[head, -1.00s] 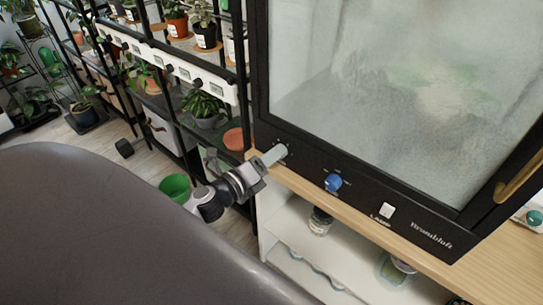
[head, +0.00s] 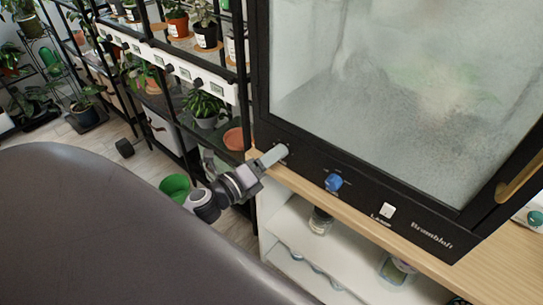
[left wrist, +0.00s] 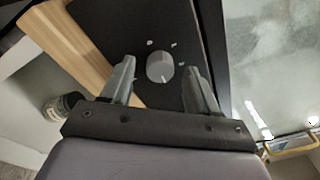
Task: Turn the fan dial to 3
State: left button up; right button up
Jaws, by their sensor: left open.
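A grey round dial (left wrist: 160,67) with a light pointer line sits on the black front panel, with small pale marks around it. The marks are too small to read. My left gripper (left wrist: 156,74) is open, with one finger on each side of the dial and visible gaps between. In the head view my left gripper (head: 270,157) reaches the left end of the cabinet's black panel (head: 300,164) and largely hides the grey dial there. A blue dial (head: 333,182) sits further right on the panel. My right gripper is not in view.
A white lamp switch (head: 387,210) is right of the blue dial. The glass cabinet (head: 400,90) is misted inside and stands on a wooden top (head: 385,230). A plant rack (head: 180,70) stands left of it, with a green pot (head: 175,187) below.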

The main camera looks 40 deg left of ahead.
pick_arm(q)
jog(key=s+a, duration=0.1)
jog(key=s, duration=0.5)
jog(key=shift+b, duration=0.45)
jog(key=shift+s, duration=0.1)
jog(key=s+d+f+n+g+p, duration=0.2)
jog(key=s+d+f+n, duration=0.3)
jog(key=n, duration=0.7)
jog(key=s+d+f+n+g+p, duration=0.2)
jog(key=s+d+f+n+g, duration=0.3)
jog(key=n, duration=0.7)
jog(key=shift+s+d+f+y, duration=0.3)
jog(key=shift+s+d+f, duration=0.3)
jog(key=shift+s, duration=0.1)
